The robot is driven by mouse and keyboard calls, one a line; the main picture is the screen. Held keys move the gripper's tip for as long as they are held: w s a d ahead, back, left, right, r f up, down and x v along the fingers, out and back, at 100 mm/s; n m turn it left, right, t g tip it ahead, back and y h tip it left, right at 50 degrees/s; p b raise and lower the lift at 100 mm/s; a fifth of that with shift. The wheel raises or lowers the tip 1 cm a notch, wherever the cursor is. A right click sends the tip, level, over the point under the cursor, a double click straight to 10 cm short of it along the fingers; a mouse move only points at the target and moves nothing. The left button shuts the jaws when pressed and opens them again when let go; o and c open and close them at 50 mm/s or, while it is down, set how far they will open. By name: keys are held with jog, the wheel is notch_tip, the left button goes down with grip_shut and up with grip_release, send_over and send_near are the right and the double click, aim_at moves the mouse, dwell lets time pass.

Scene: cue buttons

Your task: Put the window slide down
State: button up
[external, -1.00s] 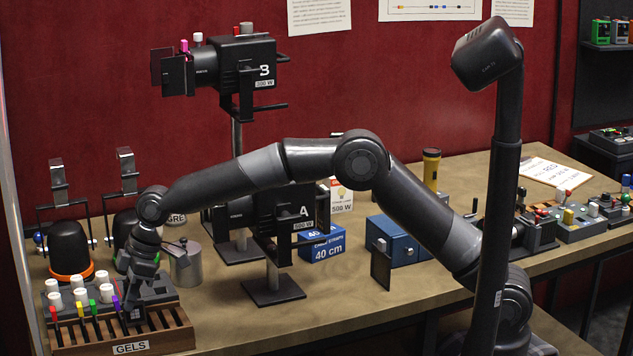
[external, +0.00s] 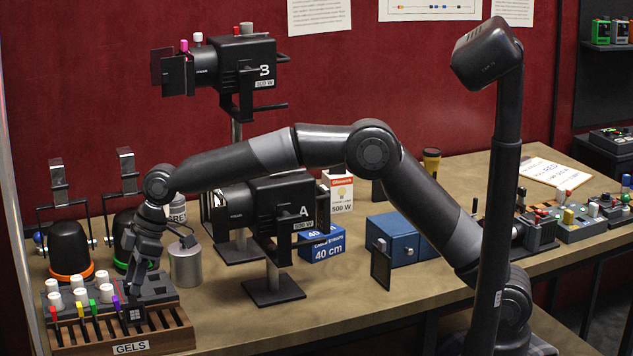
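The window slide (external: 134,316), a small dark plate with a pale window picture on it, stands upright in the slotted wooden rack labelled GELS (external: 166,341) at the lower left. Its lower edge is hidden in the rack. My gripper (external: 139,290) points down just above and behind the slide. It looks open and empty, with its fingers clear of the slide, though the dark fingers are hard to make out against the dark box behind.
Slides with coloured tabs (external: 82,308) stand in the rack, left of the window slide. Behind it is a dark box with white knobs (external: 106,292). A grey cylinder (external: 186,265) and lamp A (external: 270,215) stand to the right. The table front is clear.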

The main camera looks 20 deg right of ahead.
jog(key=v, duration=0.7)
jog(key=shift+r, duration=0.2)
jog(key=shift+d, duration=0.1)
